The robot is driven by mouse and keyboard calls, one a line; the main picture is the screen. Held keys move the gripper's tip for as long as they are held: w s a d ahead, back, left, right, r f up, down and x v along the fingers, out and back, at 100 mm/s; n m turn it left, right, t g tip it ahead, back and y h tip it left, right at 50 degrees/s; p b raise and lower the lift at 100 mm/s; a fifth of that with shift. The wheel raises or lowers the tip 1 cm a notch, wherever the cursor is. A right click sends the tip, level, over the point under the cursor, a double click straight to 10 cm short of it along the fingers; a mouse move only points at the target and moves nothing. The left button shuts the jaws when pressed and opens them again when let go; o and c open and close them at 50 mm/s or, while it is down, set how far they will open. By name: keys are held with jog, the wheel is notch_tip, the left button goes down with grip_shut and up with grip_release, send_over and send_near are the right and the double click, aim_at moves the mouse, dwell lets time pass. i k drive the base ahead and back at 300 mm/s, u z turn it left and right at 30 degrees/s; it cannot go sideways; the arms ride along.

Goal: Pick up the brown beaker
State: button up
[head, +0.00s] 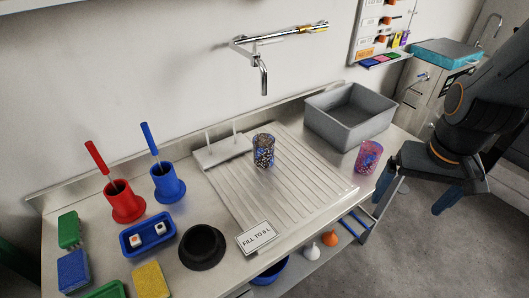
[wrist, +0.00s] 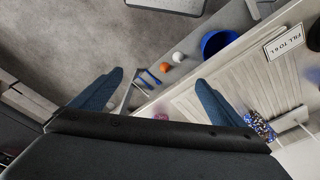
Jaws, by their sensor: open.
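Two patterned beakers stand on the counter, and neither looks plain brown. One is dark and speckled with blue, white and brownish spots (head: 264,152); it stands upright on the ribbed drainboard and shows at the lower right of the wrist view (wrist: 258,126). The other is pink-purple (head: 368,158), near the counter's right front edge; in the wrist view (wrist: 161,116) only a small part shows above my gripper body. My gripper (head: 408,204) is open and empty, right of the pink-purple beaker and beyond the counter edge. Its two blue fingers (wrist: 159,80) are spread wide.
A grey basin (head: 350,140) stands behind the pink-purple beaker. A wall tap (head: 263,78) hangs above the drainboard (head: 300,185). Red (head: 126,206) and blue (head: 167,187) holders, a black ring (head: 202,247) and a sign (head: 257,238) occupy the left and front.

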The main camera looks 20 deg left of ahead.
aim_at(263, 143)
jog(key=z, duration=1.1)
jog(key=k, duration=0.4)
jog(key=u, duration=1.1)
